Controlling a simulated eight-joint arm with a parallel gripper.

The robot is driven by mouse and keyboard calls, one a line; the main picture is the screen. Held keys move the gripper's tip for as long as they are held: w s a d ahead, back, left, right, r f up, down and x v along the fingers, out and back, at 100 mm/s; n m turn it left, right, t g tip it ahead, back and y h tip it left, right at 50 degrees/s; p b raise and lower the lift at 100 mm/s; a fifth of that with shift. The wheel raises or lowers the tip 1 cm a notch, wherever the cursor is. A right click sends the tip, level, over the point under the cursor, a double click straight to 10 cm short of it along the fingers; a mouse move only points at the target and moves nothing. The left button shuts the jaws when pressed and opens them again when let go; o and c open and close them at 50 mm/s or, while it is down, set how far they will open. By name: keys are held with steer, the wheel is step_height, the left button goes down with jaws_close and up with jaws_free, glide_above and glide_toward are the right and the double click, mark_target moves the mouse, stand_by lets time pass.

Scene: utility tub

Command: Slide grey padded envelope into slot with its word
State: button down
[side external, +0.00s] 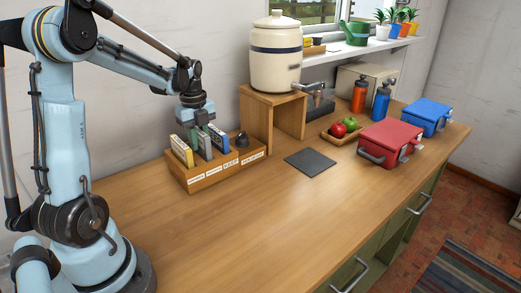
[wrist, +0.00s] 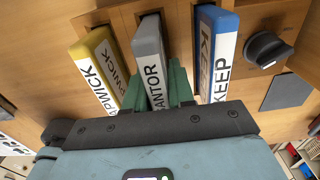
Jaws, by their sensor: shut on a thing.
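The grey padded envelope (wrist: 150,50) stands upright with a white label whose visible letters read "ANTOR". My gripper (wrist: 158,85) is shut on it, with green fingers on either side. In the side external view, the grey envelope (side external: 204,146) is at the wooden rack (side external: 215,175), between a yellow item (side external: 181,150) and a blue item (side external: 218,138). Its lower end is hidden, so I cannot tell how deep it sits. The rack's front has several white labels, too small to read surely. In the wrist view the yellow item (wrist: 95,65) shows "PWICK" and the blue item (wrist: 215,45) "KEEP".
A dark knobbed object (side external: 242,141) sits in the rack's right end. A wooden stand (side external: 272,112) with a cream crock (side external: 276,60) is close behind. A dark mat (side external: 310,161) lies to the right. The counter in front of the rack is clear.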

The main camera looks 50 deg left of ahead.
mark_target(198, 130)
steer(key=shift+f, duration=0.5)
steer(key=shift+r, duration=0.15)
steer(key=shift+r, duration=1.7)
steer(key=shift+f, duration=1.7)
stand_by(0.5)
steer(key=shift+r, duration=1.75)
steer(key=shift+r, duration=0.2)
steer(key=shift+f, duration=0.95)
stand_by(0.5)
